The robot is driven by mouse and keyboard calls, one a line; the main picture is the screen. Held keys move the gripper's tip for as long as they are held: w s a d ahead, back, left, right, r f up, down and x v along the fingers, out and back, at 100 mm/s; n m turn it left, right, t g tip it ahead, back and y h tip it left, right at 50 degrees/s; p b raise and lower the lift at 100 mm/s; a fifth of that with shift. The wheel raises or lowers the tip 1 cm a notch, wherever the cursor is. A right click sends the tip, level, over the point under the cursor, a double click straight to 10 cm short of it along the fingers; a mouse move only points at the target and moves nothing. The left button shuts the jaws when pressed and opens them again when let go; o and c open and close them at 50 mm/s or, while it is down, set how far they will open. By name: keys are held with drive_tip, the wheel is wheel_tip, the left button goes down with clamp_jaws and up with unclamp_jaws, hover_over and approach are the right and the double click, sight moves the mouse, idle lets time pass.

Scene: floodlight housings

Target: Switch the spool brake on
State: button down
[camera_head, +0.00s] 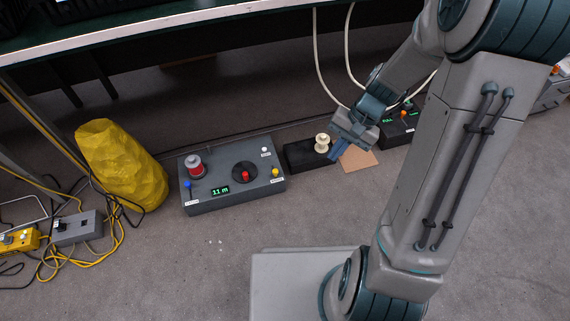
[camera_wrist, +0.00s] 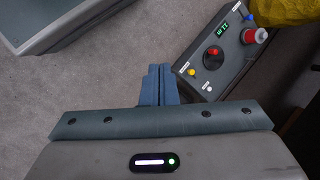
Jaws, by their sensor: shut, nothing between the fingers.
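A grey control box (camera_head: 232,192) sits on the floor, and it also shows at upper right in the wrist view (camera_wrist: 222,64). It carries a red and grey round spool-like part (camera_head: 196,168), a black dial with a red knob (camera_head: 245,175), a green display reading "11 m" (camera_head: 220,190), a blue-tipped lever (camera_head: 188,186), a yellow-tipped control (camera_head: 276,172) and a white-tipped control (camera_head: 264,150). Their small labels are unreadable, so I cannot tell which is the spool brake. My gripper (camera_head: 338,151) is shut and empty, right of the box; its fingers (camera_wrist: 159,68) touch nothing.
A black box with a cream knob-like part (camera_head: 322,143) stands between the control box and my gripper. A brown sheet (camera_head: 360,158) lies beside it. A yellow faceted bag (camera_head: 118,165), cables and a grey switch box (camera_head: 77,228) are at left. A shelf overhangs behind. Floor in front is clear.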

sight(278, 174)
drive_tip(key=w+f+m+t+y+p, duration=0.1)
drive_tip(key=w+f+m+t+y, duration=0.1)
drive_tip(key=f+m, duration=0.4)
drive_tip(key=w+a+f+m+t+y+p, duration=0.1)
drive_tip(key=f+m, duration=0.6)
drive_tip(key=f, duration=0.9)
drive_tip(key=w+f+m+t+y+p, duration=0.2)
drive_tip(key=f+m+t, duration=0.5)
drive_tip(key=f, duration=0.4)
drive_tip(key=shift+w+a+f+y, duration=0.3)
drive_tip(key=shift+w+y, duration=0.6)
drive_tip(key=shift+y, duration=0.3)
drive_tip(key=b+x, duration=0.1)
drive_tip(key=x, duration=0.3)
drive_tip(key=b+x, duration=0.2)
drive_tip(key=x, duration=0.2)
drive_tip(key=b+x, duration=0.2)
drive_tip(key=x, duration=0.3)
drive_tip(key=shift+w+r, duration=0.15)
drive_tip(key=shift+r, duration=0.2)
drive_tip(key=shift+w+a+r, duration=0.15)
drive_tip(key=shift+w+a, duration=0.15)
drive_tip(key=shift+a, duration=0.1)
